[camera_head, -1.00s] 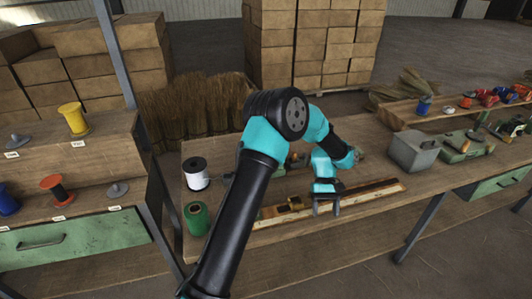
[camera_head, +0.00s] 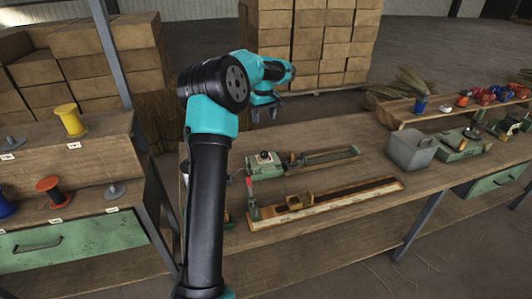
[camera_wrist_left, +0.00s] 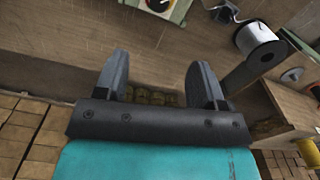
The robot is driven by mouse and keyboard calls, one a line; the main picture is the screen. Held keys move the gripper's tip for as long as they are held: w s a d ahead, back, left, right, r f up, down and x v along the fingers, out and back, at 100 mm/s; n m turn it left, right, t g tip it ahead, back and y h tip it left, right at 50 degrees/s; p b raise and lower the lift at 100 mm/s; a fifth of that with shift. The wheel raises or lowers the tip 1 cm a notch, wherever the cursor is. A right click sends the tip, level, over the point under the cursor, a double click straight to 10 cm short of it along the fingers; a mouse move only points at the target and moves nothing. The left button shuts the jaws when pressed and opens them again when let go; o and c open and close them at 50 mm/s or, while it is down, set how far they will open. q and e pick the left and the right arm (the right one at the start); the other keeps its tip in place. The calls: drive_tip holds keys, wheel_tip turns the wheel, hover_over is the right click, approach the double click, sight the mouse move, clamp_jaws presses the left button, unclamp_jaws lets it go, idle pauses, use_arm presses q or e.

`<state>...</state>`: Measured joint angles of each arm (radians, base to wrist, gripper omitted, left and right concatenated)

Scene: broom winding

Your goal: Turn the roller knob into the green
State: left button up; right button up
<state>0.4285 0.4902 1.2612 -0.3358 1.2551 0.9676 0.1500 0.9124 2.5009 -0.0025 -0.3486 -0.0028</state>
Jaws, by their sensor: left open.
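A green winding device (camera_head: 265,170) stands at the bench's back left, with a small round dial or knob (camera_head: 264,157) on its white-topped end. Its pointer and any green zone are too small to read. In the left wrist view, part of a green box with a white-faced round dial (camera_wrist_left: 159,4) shows at the top edge, cut off. My left gripper (camera_head: 265,117) is raised beyond the bench's back edge, behind and above the device, apart from it. Its fingers are open and empty, as the left wrist view (camera_wrist_left: 158,70) shows. My right gripper is out of view.
A wooden strip fixture (camera_head: 330,203) with a red-topped post lies in front of the device. A white spool (camera_wrist_left: 259,45) shows in the left wrist view. Cardboard boxes (camera_head: 345,45) are stacked behind.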

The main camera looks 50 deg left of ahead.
sight(264, 153)
use_arm(q)
drive_tip(key=shift+f, duration=0.1)
wheel_tip(264, 153, down, 17)
drive_tip(key=shift+f, duration=0.15)
idle(0.5)
drive_tip(key=c, duration=0.9)
